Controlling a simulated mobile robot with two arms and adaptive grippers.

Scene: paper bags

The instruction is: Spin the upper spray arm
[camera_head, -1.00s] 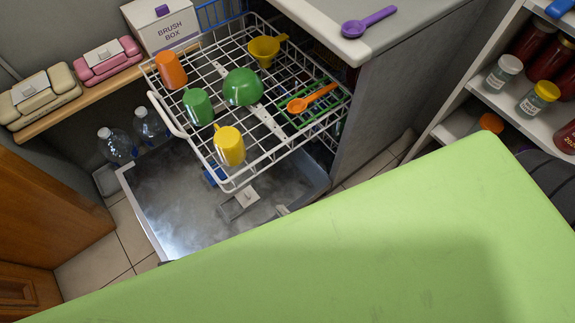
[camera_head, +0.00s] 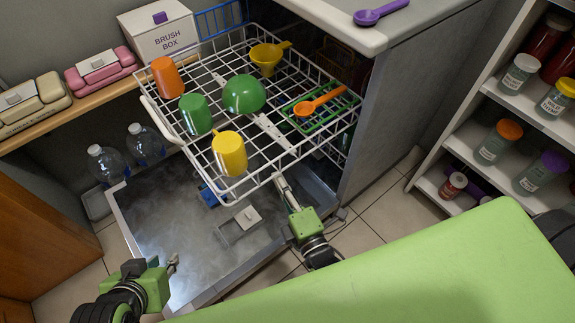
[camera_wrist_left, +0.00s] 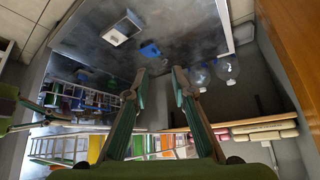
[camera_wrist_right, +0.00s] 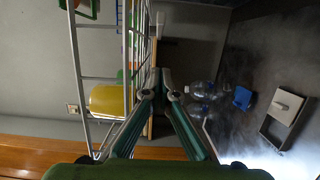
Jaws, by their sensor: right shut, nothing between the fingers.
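The upper spray arm (camera_head: 268,130) is a pale bar under the extended upper rack (camera_head: 236,192), in the head view. I see it through the wires, partly hidden by the green bowl (camera_head: 243,94). My right gripper (camera_head: 280,182) is shut and empty, its tips beside the rack's front lower corner, right of the yellow cup (camera_head: 229,153). Its fingers also show in the right wrist view (camera_wrist_right: 163,88), just beside the rack wires. My left gripper (camera_head: 174,262) is over the left part of the open door, away from the rack. In the left wrist view its fingers (camera_wrist_left: 158,76) are apart and empty.
The open dishwasher door (camera_head: 165,225) lies below the rack. The rack holds a green cup (camera_head: 195,114), an orange cup (camera_head: 167,77), a yellow funnel (camera_head: 268,58) and an orange spoon (camera_head: 318,101). A green table (camera_head: 420,265) fills the front. Jar shelves (camera_head: 475,140) stand at right.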

